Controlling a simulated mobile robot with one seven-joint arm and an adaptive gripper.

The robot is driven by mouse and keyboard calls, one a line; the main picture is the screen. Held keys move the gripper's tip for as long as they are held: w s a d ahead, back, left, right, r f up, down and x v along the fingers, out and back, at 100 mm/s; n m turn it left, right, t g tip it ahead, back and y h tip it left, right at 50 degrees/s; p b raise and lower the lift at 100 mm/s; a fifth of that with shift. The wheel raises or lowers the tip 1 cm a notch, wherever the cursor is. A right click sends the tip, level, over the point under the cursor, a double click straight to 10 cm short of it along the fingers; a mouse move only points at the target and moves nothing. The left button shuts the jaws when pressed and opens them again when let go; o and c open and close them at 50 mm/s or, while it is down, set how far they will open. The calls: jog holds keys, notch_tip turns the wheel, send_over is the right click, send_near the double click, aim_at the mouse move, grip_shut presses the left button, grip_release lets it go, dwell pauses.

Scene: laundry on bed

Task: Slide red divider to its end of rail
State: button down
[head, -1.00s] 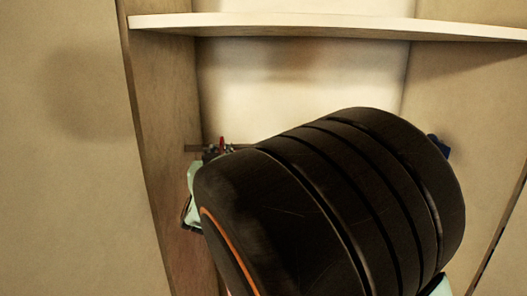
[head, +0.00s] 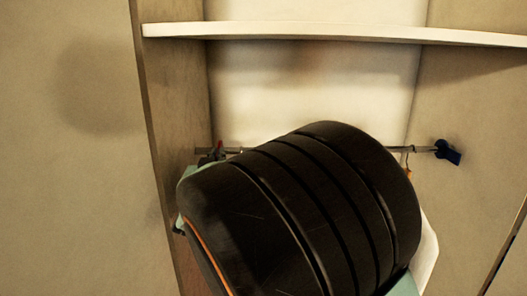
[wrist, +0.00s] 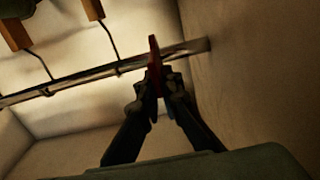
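The red divider (head: 219,147) is on the metal rail (head: 232,150), near its left end in the head view. The wrist view shows the red divider (wrist: 154,62) upright between the dark fingers of my gripper (wrist: 157,84). The fingers look closed on it from both sides. A short bare stretch of the rail (wrist: 189,48) lies between the divider and the wall mount at right in the wrist view. In the head view my gripper is mostly hidden behind my own dark arm, which also covers the middle of the rail.
A blue divider (head: 447,152) is at the rail's right end. Wooden hangers (wrist: 15,32) hang from the rail in the wrist view, apart from my fingers. A white shelf (head: 300,32) runs above the rail. The closet's side panel (head: 170,110) stands close on the left.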

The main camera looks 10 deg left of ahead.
jog(key=shift+a, duration=0.2)
jog(key=c, duration=2.1)
grip_release()
jog(key=shift+d, duration=0.1)
jog(key=shift+s, duration=0.1)
jog(key=v, duration=1.2)
jog(key=shift+c, duration=0.3)
